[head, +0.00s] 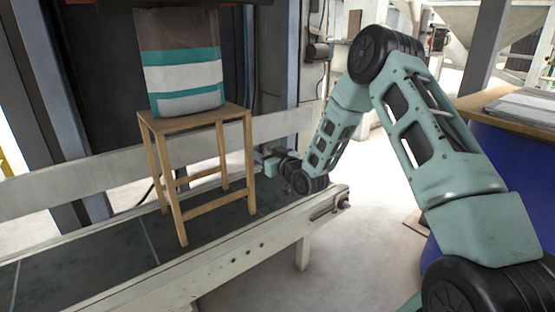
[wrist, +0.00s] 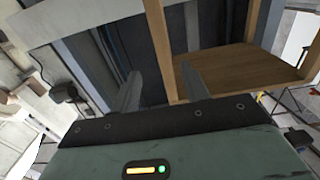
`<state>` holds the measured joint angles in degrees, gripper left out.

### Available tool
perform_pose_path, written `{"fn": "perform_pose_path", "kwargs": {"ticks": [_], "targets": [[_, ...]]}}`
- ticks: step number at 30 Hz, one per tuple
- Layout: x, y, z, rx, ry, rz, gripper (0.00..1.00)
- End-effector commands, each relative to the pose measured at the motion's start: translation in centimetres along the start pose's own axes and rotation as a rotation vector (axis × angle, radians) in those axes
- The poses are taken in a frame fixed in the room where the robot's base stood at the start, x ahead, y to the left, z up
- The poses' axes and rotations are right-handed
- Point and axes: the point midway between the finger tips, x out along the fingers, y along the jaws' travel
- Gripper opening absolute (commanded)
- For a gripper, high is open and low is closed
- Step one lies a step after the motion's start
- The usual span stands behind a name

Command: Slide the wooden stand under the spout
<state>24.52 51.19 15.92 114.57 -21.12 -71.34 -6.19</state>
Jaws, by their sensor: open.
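The wooden stand (head: 197,121) stands upright on the dark conveyor belt in the head view. A white and teal bag (head: 184,78) with a brown upper part is upright on its top. No spout can be clearly made out; a dark fixture (head: 90,14) crosses the top edge above the bag. My gripper (head: 264,163) is open beside the stand's right leg. In the wrist view, one leg of the stand (wrist: 163,45) shows between the two fingers of my gripper (wrist: 160,84). I cannot tell whether the fingers touch it.
The conveyor (head: 110,251) has a pale side rail along its front and another behind the stand. Its right end (head: 340,197) is near my wrist. A blue drum (head: 490,160) with a wooden top stands at the right. Open floor lies between conveyor and drum.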

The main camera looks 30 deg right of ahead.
Motion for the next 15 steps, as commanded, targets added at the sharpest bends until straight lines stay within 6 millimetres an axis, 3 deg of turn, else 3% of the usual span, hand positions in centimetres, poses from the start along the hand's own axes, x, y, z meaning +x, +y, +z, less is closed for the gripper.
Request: {"fn": "perform_pose_path", "kwargs": {"ticks": [6, 15], "targets": [[-4.4, 0.1, 0.0, 0.001, -0.003, 0.002, 0.45], [-6.7, 0.1, 0.0, -0.001, 0.0, 0.001, 0.45]]}}
